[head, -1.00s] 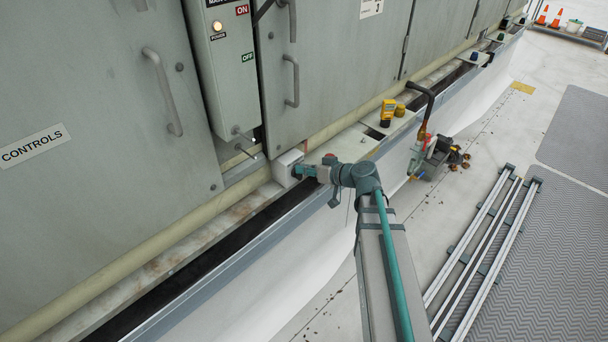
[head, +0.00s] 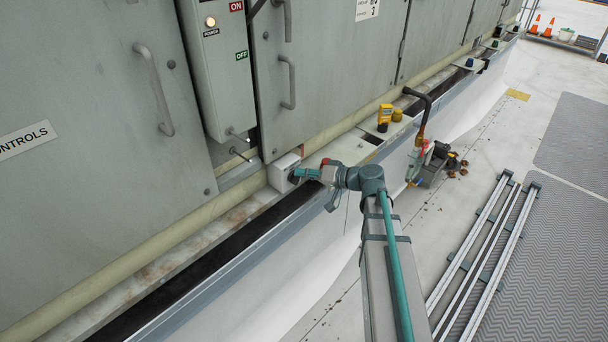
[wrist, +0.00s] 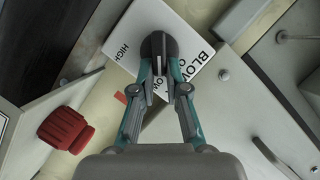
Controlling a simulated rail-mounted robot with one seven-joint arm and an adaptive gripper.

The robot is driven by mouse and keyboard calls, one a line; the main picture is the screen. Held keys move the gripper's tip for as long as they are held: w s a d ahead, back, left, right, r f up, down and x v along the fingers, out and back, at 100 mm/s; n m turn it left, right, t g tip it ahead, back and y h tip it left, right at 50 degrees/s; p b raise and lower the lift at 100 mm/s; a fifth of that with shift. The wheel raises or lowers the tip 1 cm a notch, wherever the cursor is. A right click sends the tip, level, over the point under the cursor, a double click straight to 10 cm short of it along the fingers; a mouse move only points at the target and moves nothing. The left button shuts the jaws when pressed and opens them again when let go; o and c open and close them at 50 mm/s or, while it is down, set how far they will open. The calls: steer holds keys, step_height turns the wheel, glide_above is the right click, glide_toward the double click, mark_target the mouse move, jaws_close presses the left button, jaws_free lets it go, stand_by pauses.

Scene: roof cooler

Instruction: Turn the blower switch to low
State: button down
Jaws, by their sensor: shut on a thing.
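The blower switch is a white box (wrist: 118,45) in the wrist view, with a dark round knob (wrist: 158,43) on its face. Its printed words are partly covered; "HIGH" and part of "BLOWER" can be read. My gripper (wrist: 159,80) is shut on the knob, with a finger on each side of it. The knob's pointer and the low mark are hidden or unclear, so its setting cannot be told. In the head view the white box (head: 276,177) sits on the ledge below the cabinet, and my gripper (head: 297,174) meets its right face.
A red ribbed knob (wrist: 65,130) lies to the left in the wrist view. Cabinet doors with handles (head: 287,82) and a grey power box (head: 215,80) stand behind the switch. A yellow meter (head: 384,116) is on the ledge to the right.

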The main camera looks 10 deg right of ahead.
steer(key=c, duration=1.2)
jaws_free()
steer(key=shift+w+a, duration=0.1)
steer(key=shift+a, duration=0.05)
steer(key=v, duration=1.2)
steer(key=shift+f, duration=0.1)
